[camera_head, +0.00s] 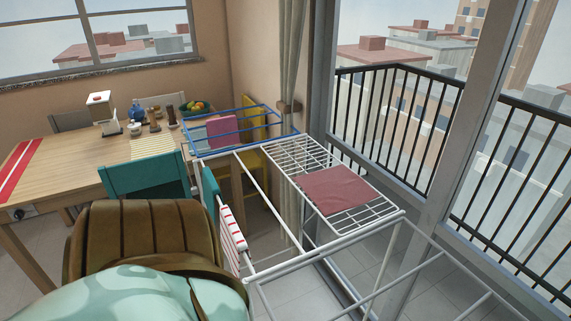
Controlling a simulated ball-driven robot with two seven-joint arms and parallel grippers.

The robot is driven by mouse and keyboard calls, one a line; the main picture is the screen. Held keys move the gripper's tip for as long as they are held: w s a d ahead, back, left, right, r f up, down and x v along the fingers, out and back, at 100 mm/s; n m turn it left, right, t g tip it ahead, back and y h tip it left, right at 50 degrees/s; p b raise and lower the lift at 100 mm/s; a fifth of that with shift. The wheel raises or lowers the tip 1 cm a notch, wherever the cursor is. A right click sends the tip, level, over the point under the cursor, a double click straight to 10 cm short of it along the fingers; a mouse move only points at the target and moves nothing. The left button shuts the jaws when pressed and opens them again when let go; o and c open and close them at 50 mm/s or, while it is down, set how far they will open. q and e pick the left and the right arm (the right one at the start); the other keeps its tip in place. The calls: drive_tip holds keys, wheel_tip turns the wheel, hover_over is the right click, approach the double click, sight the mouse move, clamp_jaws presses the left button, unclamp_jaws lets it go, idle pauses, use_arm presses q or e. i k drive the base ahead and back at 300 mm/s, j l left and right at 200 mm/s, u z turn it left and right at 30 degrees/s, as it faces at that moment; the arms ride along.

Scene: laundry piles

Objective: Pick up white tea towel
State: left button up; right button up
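A white cloth with red stripes (233,235) hangs over a rail on the left side of the white drying rack (296,260). It is the clearest white towel-like cloth in view; I cannot tell for certain that it is the white tea towel. A pale grey-white cloth (196,137) shows small at the rack's far blue end, beside a pink cloth (222,131). A dusty-rose cloth (335,190) lies flat on the rack's wire shelf. Neither of my grippers is in view.
A brown ribbed object (143,238) stands close in front at the left. A wooden table (75,165) with small items and a fruit bowl (195,107) is behind it, with a teal chair (145,178). A glass door and black railing (400,125) bound the right.

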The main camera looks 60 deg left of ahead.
sight(233, 241)
drive_tip(key=u, duration=2.45)
drive_tip(key=j+u, duration=0.1)
drive_tip(key=j, duration=0.3)
